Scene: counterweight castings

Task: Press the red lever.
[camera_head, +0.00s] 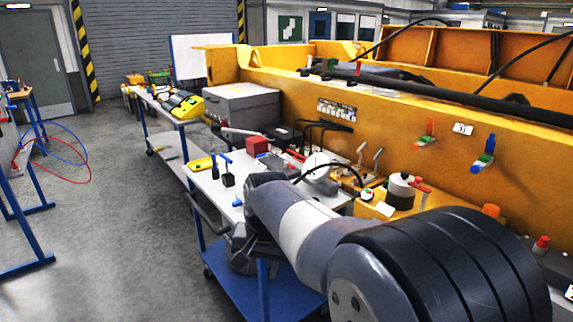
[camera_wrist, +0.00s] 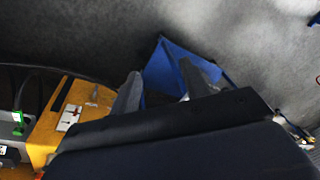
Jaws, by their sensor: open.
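A small red-orange lever (camera_head: 431,127) is mounted on the side of the yellow casting, right of centre in the head view. Beside it is a blue-handled lever (camera_head: 489,145). A red handle (camera_head: 420,185) also shows on the fitting below them. I cannot pick out the red lever in the wrist view. My gripper (camera_wrist: 160,69) shows two grey fingers spread apart, with nothing seen between them. In the head view my arm hides the gripper's fingers, and the arm's end is left of and well apart from the levers.
The yellow casting (camera_head: 385,128) runs along the right. A white-topped cart (camera_head: 220,205) with tools and a red box (camera_head: 257,146) stands beside it. A white plate with switches (camera_wrist: 69,117) lies on yellow metal in the wrist view. The grey floor (camera_head: 110,215) at left is mostly clear.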

